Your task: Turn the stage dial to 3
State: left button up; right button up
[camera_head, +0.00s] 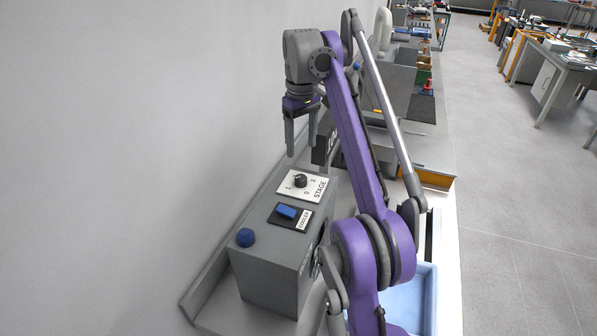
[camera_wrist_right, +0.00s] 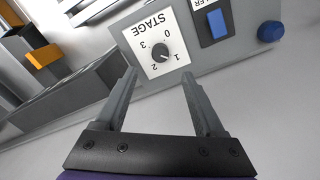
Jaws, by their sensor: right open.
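The stage dial is a round black knob (camera_head: 300,180) on a white plate marked STAGE, on top of a grey control box (camera_head: 268,268). In the right wrist view, the knob (camera_wrist_right: 160,53) sits among the numbers 0, 1, 2 and 3, seen upside down. Its small pale mark appears to point toward 1. My right gripper (camera_head: 301,148) is open and empty, with its fingers pointing down above the dial, apart from it. In the wrist view its fingertips (camera_wrist_right: 158,73) frame the plate's near part. My left gripper is not in view.
A blue cooler switch (camera_head: 286,212) and a round blue button (camera_head: 245,237) are on the same box top. The wall (camera_head: 120,150) stands close on the left. A light-blue tray (camera_head: 424,300) lies right of the box, partly behind my arm.

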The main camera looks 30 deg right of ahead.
aim_at(301, 176)
notch_tip(301, 176, down, 9)
jog(key=b, duration=0.3)
jog(key=shift+s+f, duration=0.1)
jog(key=shift+f, duration=0.5)
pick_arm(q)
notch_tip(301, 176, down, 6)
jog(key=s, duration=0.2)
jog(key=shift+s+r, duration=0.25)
pick_arm(e)
grip_shut()
